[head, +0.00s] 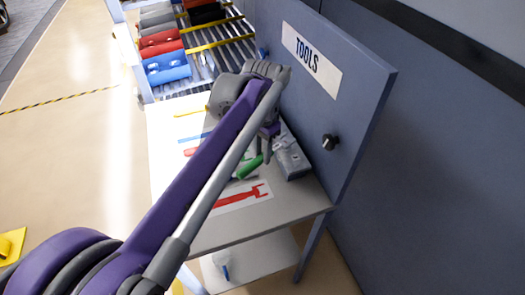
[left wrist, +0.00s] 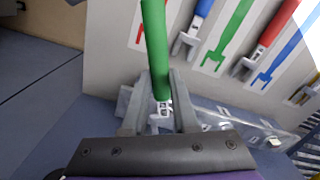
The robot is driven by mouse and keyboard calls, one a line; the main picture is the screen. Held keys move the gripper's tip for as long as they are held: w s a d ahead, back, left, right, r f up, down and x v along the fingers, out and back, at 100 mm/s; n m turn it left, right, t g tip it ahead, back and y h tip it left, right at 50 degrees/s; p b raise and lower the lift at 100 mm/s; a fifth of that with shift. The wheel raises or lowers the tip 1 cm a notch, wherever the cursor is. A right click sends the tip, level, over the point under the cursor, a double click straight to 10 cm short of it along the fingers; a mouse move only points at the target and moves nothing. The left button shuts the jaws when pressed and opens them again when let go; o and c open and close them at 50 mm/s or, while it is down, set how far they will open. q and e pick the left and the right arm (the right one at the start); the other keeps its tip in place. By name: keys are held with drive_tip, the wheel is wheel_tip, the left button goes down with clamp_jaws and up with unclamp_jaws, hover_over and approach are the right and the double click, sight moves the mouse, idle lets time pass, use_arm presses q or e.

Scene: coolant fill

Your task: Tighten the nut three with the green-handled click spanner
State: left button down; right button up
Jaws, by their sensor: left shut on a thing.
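The green-handled click spanner (left wrist: 155,45) stands between the two fingers of my left gripper (left wrist: 161,95) in the left wrist view; the gripper is shut on its green handle. In the head view the green handle (head: 250,167) shows just below my left gripper (head: 267,148), over the tool table, partly hidden by my arm. A metal part shows at the handle's near end between the fingers. I cannot tell whether the spanner still touches the table. Nut three is not in view. My right gripper is not in view.
The tool table (head: 215,237) bears printed tool outlines, such as a red one (head: 240,198). A blue-handled tool (left wrist: 193,30) and a red-handled tool (left wrist: 268,32) lie nearby. A grey metal box (head: 292,160) sits against the TOOLS panel (head: 352,110).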

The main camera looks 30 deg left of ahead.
use_arm(q)
drive_tip(key=shift+f+b, duration=0.5)
drive_tip(key=shift+f, duration=0.55)
drive_tip(key=shift+w+a+m+p, duration=0.2)
drive_tip(key=shift+a+m+p, duration=0.1)
drive_tip(key=shift+a+m, duration=0.45)
drive_tip(key=shift+w+a+m, duration=0.35)
drive_tip(key=shift+a+m, duration=0.15)
drive_tip(key=shift+m, duration=0.35)
drive_tip(key=shift+a+p, duration=0.1)
drive_tip(key=shift+p, duration=0.2)
